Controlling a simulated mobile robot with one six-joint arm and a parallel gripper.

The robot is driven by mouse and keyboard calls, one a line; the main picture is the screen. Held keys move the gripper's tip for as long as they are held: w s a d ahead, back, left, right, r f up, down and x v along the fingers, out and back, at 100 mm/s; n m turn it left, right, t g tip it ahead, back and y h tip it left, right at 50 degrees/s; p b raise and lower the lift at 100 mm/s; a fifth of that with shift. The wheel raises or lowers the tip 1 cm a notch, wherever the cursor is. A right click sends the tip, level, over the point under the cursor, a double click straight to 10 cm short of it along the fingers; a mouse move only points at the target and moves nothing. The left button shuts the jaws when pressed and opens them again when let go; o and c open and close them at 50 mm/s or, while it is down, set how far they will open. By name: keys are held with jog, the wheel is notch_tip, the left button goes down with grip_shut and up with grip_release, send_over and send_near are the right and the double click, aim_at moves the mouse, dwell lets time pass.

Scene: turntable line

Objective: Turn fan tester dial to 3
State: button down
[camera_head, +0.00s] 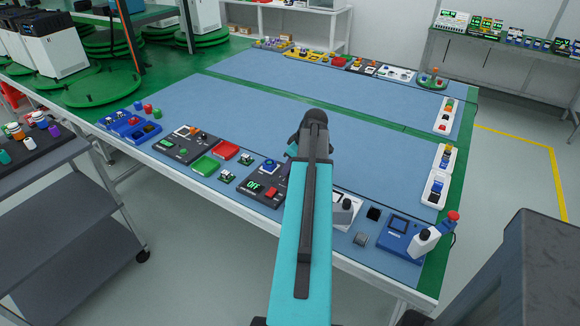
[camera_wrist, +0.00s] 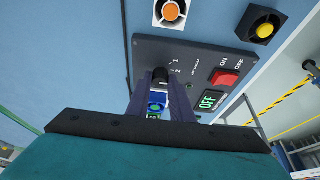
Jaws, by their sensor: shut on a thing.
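The fan tester is a dark panel (camera_wrist: 205,62) in the wrist view.
The blue mat's middle (camera_head: 250,115) is clear.

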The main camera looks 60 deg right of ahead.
jog(key=shift+m, duration=0.3)
jog(key=m+h, duration=0.2)
jog(key=m, duration=0.2)
jog(key=shift+a, duration=0.2)
jog(key=shift+w+r+m+g+h, duration=0.1)
jog(key=shift+m+g+h, duration=0.2)
jog(key=shift+m, duration=0.75)
jog(key=shift+w+m+g+h, duration=0.1)
jog(key=shift+m+g+h, duration=0.2)
jog(key=shift+m, duration=0.75)
jog(key=c, duration=1.6)
grip_release()
jog(key=shift+o, duration=0.2)
jog(key=shift+s, duration=0.1)
jog(key=b+v, duration=0.1)
jog(key=v, duration=1.2)
jog(key=shift+a+r+b, duration=0.2)
jog(key=shift+r+b, duration=0.15)
